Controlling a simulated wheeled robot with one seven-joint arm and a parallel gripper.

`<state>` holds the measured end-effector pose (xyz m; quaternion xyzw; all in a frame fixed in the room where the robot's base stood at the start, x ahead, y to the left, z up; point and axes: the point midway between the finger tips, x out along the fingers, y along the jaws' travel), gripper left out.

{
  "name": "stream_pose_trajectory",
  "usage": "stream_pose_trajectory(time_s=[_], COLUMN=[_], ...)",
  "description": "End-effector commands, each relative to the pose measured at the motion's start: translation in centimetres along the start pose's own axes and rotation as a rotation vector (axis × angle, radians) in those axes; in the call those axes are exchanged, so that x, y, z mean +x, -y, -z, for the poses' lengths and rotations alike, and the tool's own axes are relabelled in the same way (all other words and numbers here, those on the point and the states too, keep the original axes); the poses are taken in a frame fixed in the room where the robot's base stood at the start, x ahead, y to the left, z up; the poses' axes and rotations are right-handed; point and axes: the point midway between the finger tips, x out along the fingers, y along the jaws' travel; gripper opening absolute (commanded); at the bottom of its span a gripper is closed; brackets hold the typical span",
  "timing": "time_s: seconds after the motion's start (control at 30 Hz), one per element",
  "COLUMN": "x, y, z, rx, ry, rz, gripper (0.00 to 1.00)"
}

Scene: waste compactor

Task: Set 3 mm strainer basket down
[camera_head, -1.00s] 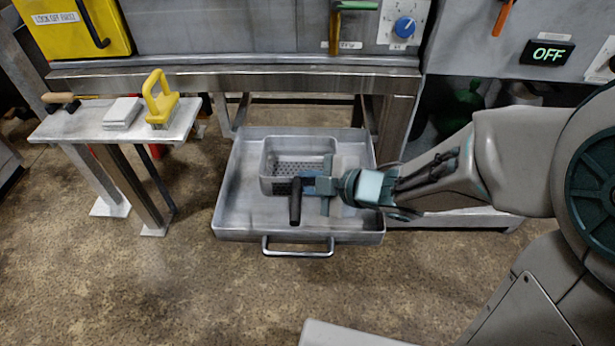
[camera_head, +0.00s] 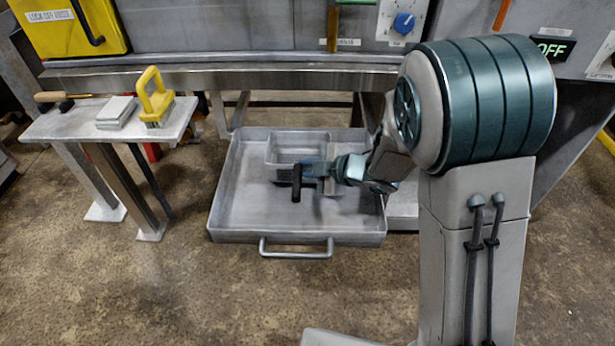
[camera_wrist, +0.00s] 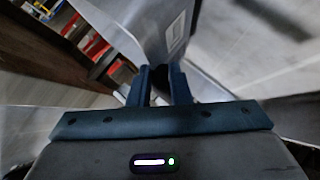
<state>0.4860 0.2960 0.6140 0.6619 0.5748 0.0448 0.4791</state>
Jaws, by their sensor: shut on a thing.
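The strainer basket (camera_head: 285,147) is a grey metal box in the head view. It is over the back middle of a wide, shallow metal tray (camera_head: 240,213), and I cannot tell whether it touches the tray floor. A black handle (camera_head: 297,183) projects from its front. My gripper (camera_head: 312,172) is at the basket's front right, by the handle, and is shut on the basket. In the wrist view, the blue fingers of my gripper (camera_wrist: 163,85) are close together against the grey metal basket wall (camera_wrist: 150,25). The fingertips' exact contact is dark and partly hidden.
The tray has a front bar handle (camera_head: 297,250). A side bench (camera_head: 75,123) at left carries a yellow-handled tool (camera_head: 155,97), a pale block (camera_head: 116,112) and a wooden-handled tool (camera_head: 62,98). The machine's metal ledge (camera_head: 220,77) runs above the tray. The tray's left part is bare.

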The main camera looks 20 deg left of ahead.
Motion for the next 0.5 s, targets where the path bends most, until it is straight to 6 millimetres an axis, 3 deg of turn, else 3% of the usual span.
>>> stream_pose_trajectory(time_s=[0.1, 0.5], x=[1.15, 1.30], y=[1.58, 1.79], z=[-1.14, -1.38], rx=[-0.001, -0.002], ry=[0.000, -0.001], rz=[0.002, -0.001], gripper=[0.00, 0.00])
